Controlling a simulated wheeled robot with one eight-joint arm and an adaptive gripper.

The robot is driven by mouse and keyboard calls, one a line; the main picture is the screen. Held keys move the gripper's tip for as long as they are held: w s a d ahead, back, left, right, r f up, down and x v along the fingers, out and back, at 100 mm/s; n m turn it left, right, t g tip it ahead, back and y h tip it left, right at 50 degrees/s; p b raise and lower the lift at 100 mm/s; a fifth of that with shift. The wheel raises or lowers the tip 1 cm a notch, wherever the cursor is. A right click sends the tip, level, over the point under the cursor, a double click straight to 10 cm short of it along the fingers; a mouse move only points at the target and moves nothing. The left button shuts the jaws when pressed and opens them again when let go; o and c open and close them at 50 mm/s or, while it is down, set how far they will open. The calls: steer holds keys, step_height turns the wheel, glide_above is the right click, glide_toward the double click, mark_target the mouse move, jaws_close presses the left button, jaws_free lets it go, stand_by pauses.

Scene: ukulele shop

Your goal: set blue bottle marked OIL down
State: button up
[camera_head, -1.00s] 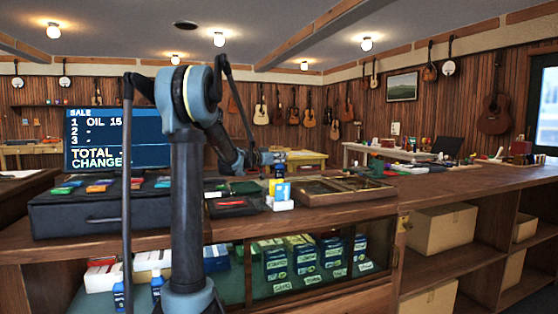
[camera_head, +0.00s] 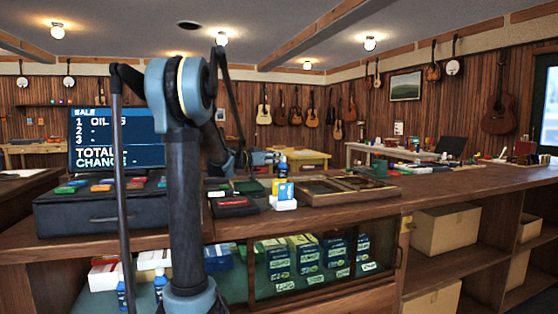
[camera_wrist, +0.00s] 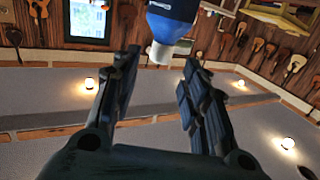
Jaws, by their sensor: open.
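A compartmented wooden tray (camera_head: 318,197) lies to the right, a black case (camera_head: 100,212) to the left. A sale screen (camera_head: 117,138) stands behind. The counter's right part is clear.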

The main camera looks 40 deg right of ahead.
steer(key=a, duration=0.5)
steer(key=shift+s+a+r, duration=0.1)
steer(key=shift+s, duration=0.15)
stand_by(0.3)
